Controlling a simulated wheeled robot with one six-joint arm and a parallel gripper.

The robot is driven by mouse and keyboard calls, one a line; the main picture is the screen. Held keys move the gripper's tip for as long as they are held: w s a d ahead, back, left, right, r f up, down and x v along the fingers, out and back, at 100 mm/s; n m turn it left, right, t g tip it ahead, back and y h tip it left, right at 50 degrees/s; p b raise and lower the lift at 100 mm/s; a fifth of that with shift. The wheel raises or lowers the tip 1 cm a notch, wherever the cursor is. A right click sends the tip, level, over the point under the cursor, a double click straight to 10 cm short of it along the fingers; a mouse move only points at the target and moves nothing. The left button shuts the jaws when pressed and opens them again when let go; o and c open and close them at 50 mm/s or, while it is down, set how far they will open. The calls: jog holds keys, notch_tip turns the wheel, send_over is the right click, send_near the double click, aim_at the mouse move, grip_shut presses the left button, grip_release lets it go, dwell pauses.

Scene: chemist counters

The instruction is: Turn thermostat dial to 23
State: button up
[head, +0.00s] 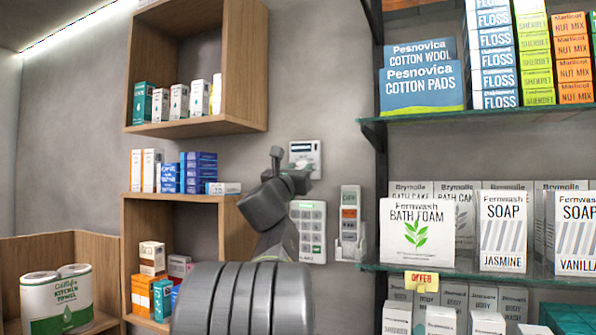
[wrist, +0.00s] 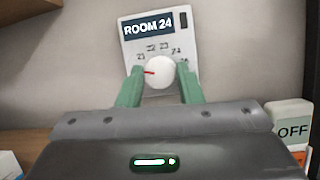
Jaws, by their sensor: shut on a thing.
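The thermostat (wrist: 187,40) is a white wall plate with a dark display reading "ROOM 24". In the head view its plate (head: 306,150) shows partly behind my gripper (head: 300,175). The round white dial (wrist: 160,72) sits low on the plate under an arc of numbers from 21 upward. Its red pointer is aimed left, just below the 21 mark. My gripper (wrist: 157,88) is shut on the dial, with one green finger at its left side and one at its right. The dial is hidden in the head view.
Below the thermostat are a keypad panel (head: 316,218) and a handset in a holder (head: 350,215). Wooden box shelves (head: 245,65) with cartons stand to the left. A glass shelf (head: 480,275) with soap boxes stands close on the right.

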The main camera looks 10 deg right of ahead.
jog(key=shift+m, duration=0.3)
jog(key=m+g+h, duration=0.1)
jog(key=m, duration=0.1)
jog(key=m+h+b, duration=0.1)
jog(key=m, duration=0.2)
jog(key=shift+w+a+g, duration=0.1)
jog(key=shift+a+g, duration=0.1)
jog(key=shift+g, duration=0.2)
jog(key=m+g+h, duration=0.1)
jog(key=m, duration=0.2)
jog(key=m+g+h, duration=0.1)
jog(key=m+g, duration=0.1)
jog(key=m, duration=0.1)
jog(key=shift+a, duration=0.1)
jog(key=m+g, duration=0.1)
jog(key=m, duration=0.1)
jog(key=m+p, duration=0.1)
jog(key=m, duration=0.1)
jog(key=m+g, duration=0.1)
jog(key=m, duration=0.2)
jog(key=shift+w+r+g+h+p, duration=0.15)
jog(key=shift+r+g+h+p, duration=0.1)
jog(key=shift+g+h+p, duration=0.05)
jog(key=shift+a+m+g+y+p, duration=0.15)
jog(key=shift+m+g+p, duration=0.3)
jog(key=shift+m, duration=0.6)
jog(key=shift+d+m+g+y+p, duration=0.1)
jog(key=shift+m+g+y+p, duration=0.3)
jog(key=shift+m, duration=0.65)
